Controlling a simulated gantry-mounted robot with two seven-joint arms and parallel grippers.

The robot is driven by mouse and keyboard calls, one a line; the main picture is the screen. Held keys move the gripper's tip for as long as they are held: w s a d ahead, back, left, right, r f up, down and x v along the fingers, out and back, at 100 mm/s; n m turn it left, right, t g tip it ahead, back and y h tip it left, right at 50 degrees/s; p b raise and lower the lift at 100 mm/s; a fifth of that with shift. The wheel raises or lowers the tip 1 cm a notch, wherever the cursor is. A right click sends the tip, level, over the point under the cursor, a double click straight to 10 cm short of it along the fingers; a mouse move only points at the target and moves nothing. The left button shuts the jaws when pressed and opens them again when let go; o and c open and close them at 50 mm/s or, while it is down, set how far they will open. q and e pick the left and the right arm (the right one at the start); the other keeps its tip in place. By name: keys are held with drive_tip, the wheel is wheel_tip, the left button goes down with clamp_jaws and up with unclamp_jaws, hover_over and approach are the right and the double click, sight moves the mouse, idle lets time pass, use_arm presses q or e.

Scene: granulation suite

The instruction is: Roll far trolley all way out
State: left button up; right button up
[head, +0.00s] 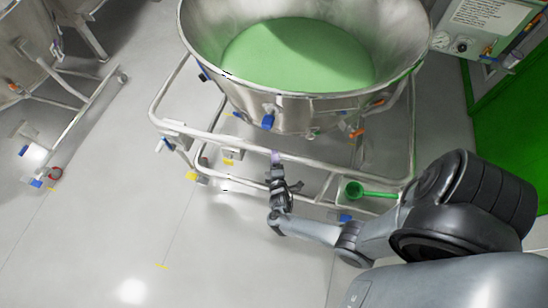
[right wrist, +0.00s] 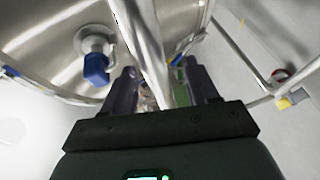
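A steel trolley (head: 155,118) with a tubular frame carries a large round bowl (head: 292,110) of green material in the middle of the head view. Other trolleys stand at the left; I cannot tell from the frames which one is called far. My right gripper (head: 277,160) is at the front tube of the middle trolley. In the right wrist view a steel tube (right wrist: 145,45) runs between the two dark fingers (right wrist: 160,88), with a visible gap on either side. The fingers look apart. My left gripper is out of view.
A trolley (head: 85,108) stands at the left with a steel vessel (head: 22,55). A green scoop (head: 370,191) lies on the middle trolley's lower front right. A control panel (head: 485,28) and green door (head: 510,130) are at the right. The floor at lower left is clear.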

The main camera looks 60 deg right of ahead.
drive_tip(key=p+v, duration=0.1)
drive_tip(key=v, duration=1)
drive_tip(key=shift+p, duration=0.4)
drive_tip(key=shift+d+f, duration=0.1)
